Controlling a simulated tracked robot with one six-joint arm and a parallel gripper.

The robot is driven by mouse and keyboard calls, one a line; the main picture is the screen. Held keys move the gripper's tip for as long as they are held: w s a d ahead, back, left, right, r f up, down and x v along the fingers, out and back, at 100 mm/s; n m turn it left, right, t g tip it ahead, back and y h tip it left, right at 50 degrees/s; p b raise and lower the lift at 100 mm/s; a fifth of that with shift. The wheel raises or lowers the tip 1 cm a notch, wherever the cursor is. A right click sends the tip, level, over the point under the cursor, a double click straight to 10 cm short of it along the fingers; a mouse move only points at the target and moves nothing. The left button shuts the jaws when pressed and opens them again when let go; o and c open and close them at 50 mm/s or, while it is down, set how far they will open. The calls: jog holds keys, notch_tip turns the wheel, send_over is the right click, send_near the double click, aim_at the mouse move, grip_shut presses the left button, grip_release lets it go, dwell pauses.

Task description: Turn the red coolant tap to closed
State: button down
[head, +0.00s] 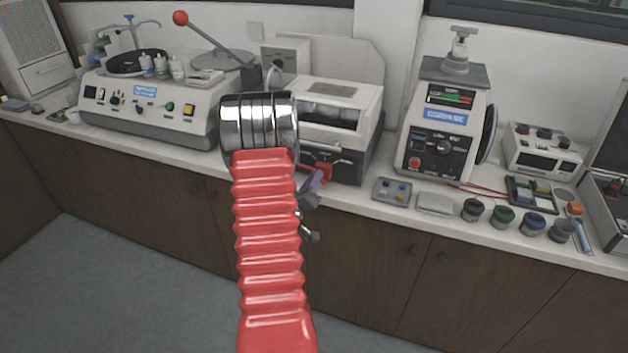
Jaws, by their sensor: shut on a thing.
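The red coolant tap (322,168) is on the lower front of the white and grey mounting press (335,110), partly hidden by my arm. A small red handle and a dark bar beside it show. My gripper (315,181) is mostly hidden behind the red bellows of my arm. A grey-purple part of it reaches up to the tap, and it is shut on the tap. The tap's exact angle is hard to read at this size.
A polishing machine (150,108) with a raised red-knobbed lever stands left. A grey machine (445,140) stands right, with a small button tray (398,182), jars (502,217) and an open case (597,215) along the counter. The floor in front is clear.

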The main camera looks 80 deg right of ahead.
jog(key=shift+w, duration=0.1)
dwell(0.3)
jog(key=c, duration=1.8)
grip_release()
jog(key=shift+a, duration=0.15)
jog(key=w+a, duration=0.1)
jog(key=a, duration=1.2)
jog(key=shift+a, duration=0.25)
jog(key=shift+w+f, duration=0.1)
